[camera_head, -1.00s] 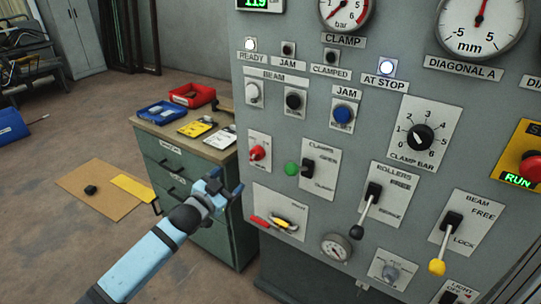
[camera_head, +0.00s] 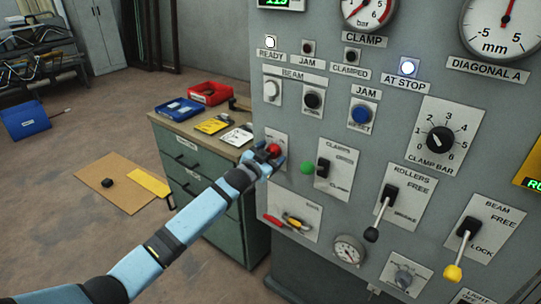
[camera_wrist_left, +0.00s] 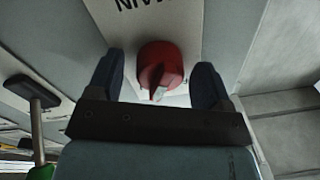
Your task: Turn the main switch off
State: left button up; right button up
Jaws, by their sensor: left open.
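The main switch is a red rotary knob (camera_head: 274,149) on a pale plate at the left edge of the grey control panel. In the left wrist view the red knob (camera_wrist_left: 160,68) sits between my two dark fingers, below part of the label "MAIN". A pale pointer mark shows on the knob. My left gripper (camera_head: 270,156) is at the knob with its fingers open on either side; it also shows in the left wrist view (camera_wrist_left: 160,85), with gaps between fingers and knob. The right gripper is not in view.
Right of the main switch is a lever with a green ball (camera_head: 307,168). Below is a plate with red and yellow handles (camera_head: 294,221). A green cabinet (camera_head: 205,190) with red and blue trays stands left of the panel, close to my left arm.

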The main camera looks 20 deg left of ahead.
pick_arm(q)
jog(key=shift+c, duration=0.5)
jog(key=c, duration=0.8)
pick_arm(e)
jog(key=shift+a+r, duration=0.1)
